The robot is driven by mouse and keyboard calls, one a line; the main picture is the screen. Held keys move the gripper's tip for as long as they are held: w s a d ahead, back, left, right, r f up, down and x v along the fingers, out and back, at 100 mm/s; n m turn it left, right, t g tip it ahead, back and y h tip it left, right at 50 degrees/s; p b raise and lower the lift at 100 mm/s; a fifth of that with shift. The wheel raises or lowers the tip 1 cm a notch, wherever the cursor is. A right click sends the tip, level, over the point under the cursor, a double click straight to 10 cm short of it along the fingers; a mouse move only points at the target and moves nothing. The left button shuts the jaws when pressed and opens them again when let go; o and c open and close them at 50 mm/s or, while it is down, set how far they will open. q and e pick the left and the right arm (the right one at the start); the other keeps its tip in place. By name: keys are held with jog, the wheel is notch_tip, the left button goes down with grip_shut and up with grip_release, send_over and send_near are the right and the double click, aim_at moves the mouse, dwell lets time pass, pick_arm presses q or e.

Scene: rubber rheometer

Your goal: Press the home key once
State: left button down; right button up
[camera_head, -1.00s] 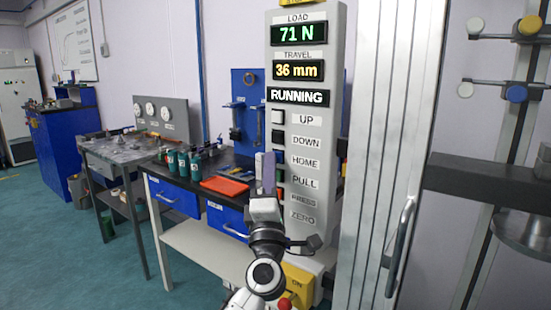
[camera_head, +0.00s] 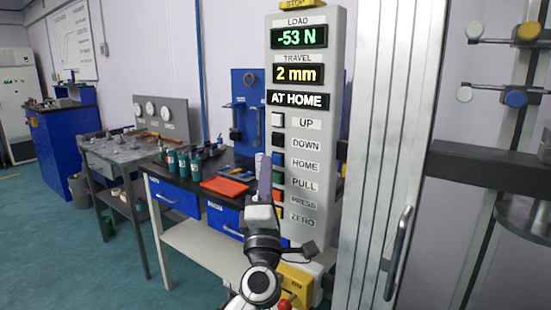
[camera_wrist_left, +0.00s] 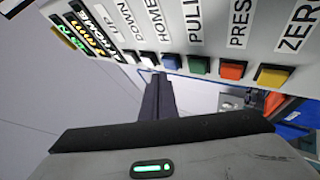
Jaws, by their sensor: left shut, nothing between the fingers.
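The grey control panel (camera_head: 322,215) carries a column of labelled keys. The home key (camera_head: 278,158) is blue, beside the HOME label. It also shows in the left wrist view (camera_wrist_left: 172,62), between a black and a green key. My left gripper (camera_head: 262,158) is shut and empty, its fingers pointing up just left of the blue key in the head view. In the left wrist view its fingertips (camera_wrist_left: 158,77) lie just below the black and blue keys, seemingly a little apart from them. The displays (camera_head: 298,72) read -53 N, 2 mm and AT HOME. My right gripper is not in view.
A green pull key (camera_head: 278,178) and a black down key (camera_head: 278,138) flank the home key. A metal column (camera_head: 385,150) stands right of the panel. A workbench (camera_head: 215,190) with bottles and an orange tray is behind.

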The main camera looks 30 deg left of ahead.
pick_arm(q)
jog(key=shift+s, duration=0.1)
jog(key=s+p, duration=0.1)
jog(key=s, duration=0.1)
jog(key=s+p, duration=0.1)
jog(key=s, duration=0.1)
jog(key=shift+s+a, duration=0.2)
jog(key=shift+s, duration=0.15)
dwell(0.7)
